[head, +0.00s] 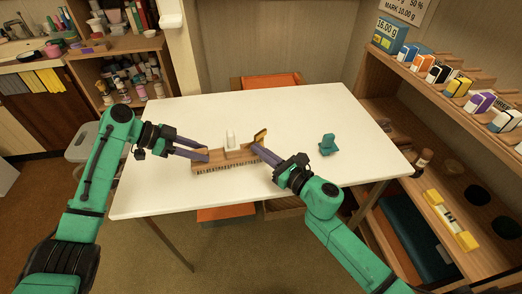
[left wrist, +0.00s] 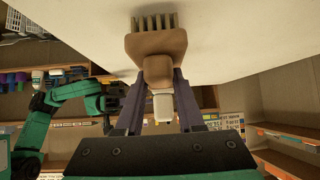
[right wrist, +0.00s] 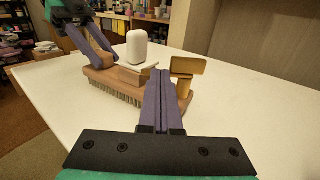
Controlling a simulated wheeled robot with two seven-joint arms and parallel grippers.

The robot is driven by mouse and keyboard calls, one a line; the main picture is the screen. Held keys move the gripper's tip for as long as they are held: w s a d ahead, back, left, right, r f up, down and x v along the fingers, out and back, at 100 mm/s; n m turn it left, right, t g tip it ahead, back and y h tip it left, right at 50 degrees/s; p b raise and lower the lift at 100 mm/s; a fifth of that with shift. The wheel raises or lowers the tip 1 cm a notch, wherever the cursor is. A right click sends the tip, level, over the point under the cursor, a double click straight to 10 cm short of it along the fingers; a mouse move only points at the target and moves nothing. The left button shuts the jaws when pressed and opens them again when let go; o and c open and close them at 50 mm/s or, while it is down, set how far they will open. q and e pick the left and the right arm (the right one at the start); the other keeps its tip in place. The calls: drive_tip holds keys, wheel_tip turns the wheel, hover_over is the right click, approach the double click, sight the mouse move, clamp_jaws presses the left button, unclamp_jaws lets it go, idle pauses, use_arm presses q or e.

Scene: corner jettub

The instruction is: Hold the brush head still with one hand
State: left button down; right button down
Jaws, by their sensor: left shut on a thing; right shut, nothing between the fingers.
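The brush head (head: 208,168) is a long brown wooden block with bristles underneath, on the white table. My left gripper (head: 207,155) is shut on its left end; in the left wrist view the fingers (left wrist: 160,75) close around a brown raised part of the brush head (left wrist: 155,44). My right gripper (head: 256,149) is shut and empty at the block's right end; the right wrist view shows its fingers (right wrist: 160,75) together in front of the brush head (right wrist: 112,84). Whether they touch it I cannot tell.
A white rounded object (right wrist: 136,47) stands at the brush head's middle, by a small wooden block. A golden T-shaped piece (right wrist: 187,68) stands near its right end. A teal object (head: 327,145) sits further right. The white table (head: 150,195) is otherwise clear; shelves (head: 450,85) stand right.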

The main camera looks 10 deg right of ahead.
use_arm(q)
drive_tip(key=shift+f, duration=0.1)
use_arm(e)
drive_tip(key=shift+a, duration=0.35)
drive_tip(key=shift+w+a, duration=0.4)
drive_tip(key=shift+a, duration=0.35)
drive_tip(key=shift+w+a, duration=0.15)
drive_tip(key=shift+a, duration=0.05)
idle(0.5)
drive_tip(key=s+d, duration=0.1)
drive_tip(key=s, duration=1.3)
drive_tip(key=shift+d, duration=0.15)
use_arm(q)
drive_tip(key=shift+c, duration=2.2)
unclamp_jaws()
